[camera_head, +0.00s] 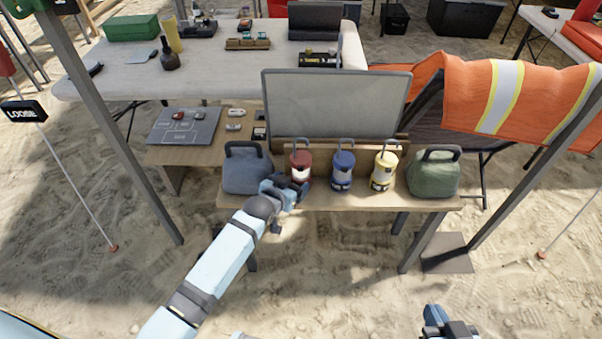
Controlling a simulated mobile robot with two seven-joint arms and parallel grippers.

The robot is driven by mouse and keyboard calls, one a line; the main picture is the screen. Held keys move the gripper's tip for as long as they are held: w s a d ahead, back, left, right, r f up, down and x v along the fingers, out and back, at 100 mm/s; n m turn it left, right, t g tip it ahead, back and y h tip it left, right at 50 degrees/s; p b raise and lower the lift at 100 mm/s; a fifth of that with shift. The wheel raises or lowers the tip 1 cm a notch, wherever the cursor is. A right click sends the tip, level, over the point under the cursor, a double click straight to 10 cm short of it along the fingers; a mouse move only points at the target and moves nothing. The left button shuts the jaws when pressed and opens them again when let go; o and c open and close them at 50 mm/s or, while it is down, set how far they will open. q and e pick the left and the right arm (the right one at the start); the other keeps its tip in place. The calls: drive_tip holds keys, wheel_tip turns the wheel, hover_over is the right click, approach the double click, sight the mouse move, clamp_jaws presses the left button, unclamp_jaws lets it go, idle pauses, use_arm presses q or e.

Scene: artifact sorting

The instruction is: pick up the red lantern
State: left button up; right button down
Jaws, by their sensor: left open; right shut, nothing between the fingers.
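The red lantern (301,163) stands upright on the wooden shelf table, with its grey handle raised. A blue lantern (343,170) and a yellow lantern (383,171) stand to its right in the same row. My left gripper (297,188) is open at the lower front of the red lantern and covers part of its base. I cannot tell whether the fingers touch it or reach around it. My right gripper (447,325) is shut and empty, low at the bottom edge, well away from the lanterns.
A blue-grey bag (246,170) stands just left of the red lantern, and a green bag (434,174) stands at the right end. A grey board (337,105) rises behind the row. An orange vest (520,98) hangs at the right. Sand in front is open.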

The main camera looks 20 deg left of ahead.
sight(297, 179)
use_arm(q)
drive_tip(key=b+x, duration=0.1)
drive_tip(key=x, duration=0.1)
drive_tip(key=b+x, duration=0.1)
drive_tip(key=x, duration=0.1)
drive_tip(key=shift+w+a+f, duration=0.1)
drive_tip(key=shift+w+f, duration=0.1)
drive_tip(key=shift+f, duration=0.3)
drive_tip(key=shift+w, duration=0.25)
use_arm(e)
drive_tip(key=r, duration=0.1)
drive_tip(key=w+a+r+t+y, duration=0.1)
drive_tip(key=a+r+t, duration=0.1)
drive_tip(key=r, duration=0.1)
drive_tip(key=shift+w+y, duration=0.3)
drive_tip(key=shift+w, duration=0.05)
use_arm(q)
drive_tip(key=shift+c, duration=0.3)
drive_tip(key=c, duration=0.7)
drive_tip(key=shift+c, duration=0.2)
drive_tip(key=shift+r, duration=0.2)
